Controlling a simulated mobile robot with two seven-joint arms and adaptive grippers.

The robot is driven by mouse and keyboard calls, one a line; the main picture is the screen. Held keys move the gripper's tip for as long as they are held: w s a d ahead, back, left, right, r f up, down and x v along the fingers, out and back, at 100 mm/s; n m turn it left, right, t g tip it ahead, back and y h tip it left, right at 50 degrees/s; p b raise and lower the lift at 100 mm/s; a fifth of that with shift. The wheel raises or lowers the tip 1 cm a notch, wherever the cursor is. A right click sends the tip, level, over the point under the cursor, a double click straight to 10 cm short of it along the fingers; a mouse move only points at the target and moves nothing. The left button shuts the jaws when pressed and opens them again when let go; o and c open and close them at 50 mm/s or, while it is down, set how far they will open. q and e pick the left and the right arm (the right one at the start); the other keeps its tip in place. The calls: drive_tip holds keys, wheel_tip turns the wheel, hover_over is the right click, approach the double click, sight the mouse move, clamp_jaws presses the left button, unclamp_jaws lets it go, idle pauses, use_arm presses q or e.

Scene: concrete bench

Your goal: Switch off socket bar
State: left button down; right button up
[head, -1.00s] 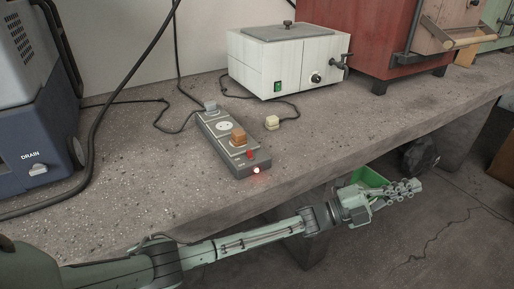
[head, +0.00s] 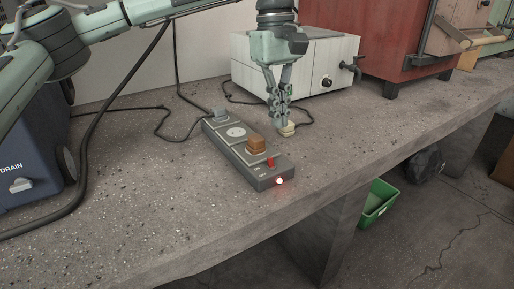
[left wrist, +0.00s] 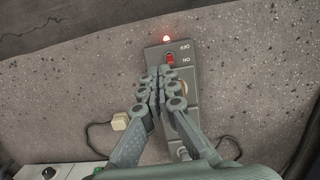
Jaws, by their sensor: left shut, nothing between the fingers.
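The dark grey socket bar (head: 224,152) lies on the bench with its near end toward the bench's front edge. Its red switch (head: 270,163) sits near that end, beside the glowing red light (head: 279,181). An orange-brown plug (head: 256,144) and a grey plug (head: 220,114) are in the bar. My left gripper (head: 279,122) is shut and empty, pointing down above the bench behind the switch end. In the left wrist view its fingertips (left wrist: 162,72) appear over the bar just short of the red switch (left wrist: 170,58), partly hiding the plug. My right gripper is out of view.
A cream plug (head: 288,129) lies loose on the bench by the left fingers. A white bath box (head: 325,65) and red cabinet (head: 400,40) stand behind. A blue-grey device (head: 35,165) is at left, with black cables. The front bench surface is clear.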

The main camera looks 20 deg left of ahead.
sight(265, 158)
use_arm(q)
drive_tip(key=a, duration=0.1)
drive_tip(key=a+r, duration=0.1)
drive_tip(key=a+y, duration=0.1)
drive_tip(key=shift+w+r+t, duration=0.3)
drive_tip(key=shift+t, duration=0.1)
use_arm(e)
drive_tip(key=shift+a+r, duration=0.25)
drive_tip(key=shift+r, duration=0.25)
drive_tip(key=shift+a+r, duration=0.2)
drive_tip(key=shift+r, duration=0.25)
use_arm(q)
wheel_tip(265, 158, down, 10)
drive_tip(key=shift+f+b, duration=0.1)
drive_tip(key=shift+b, duration=0.3)
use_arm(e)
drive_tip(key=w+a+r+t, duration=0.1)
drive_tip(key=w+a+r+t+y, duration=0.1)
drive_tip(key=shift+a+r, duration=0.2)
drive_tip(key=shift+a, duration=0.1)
use_arm(q)
drive_tip(key=shift+d, duration=0.1)
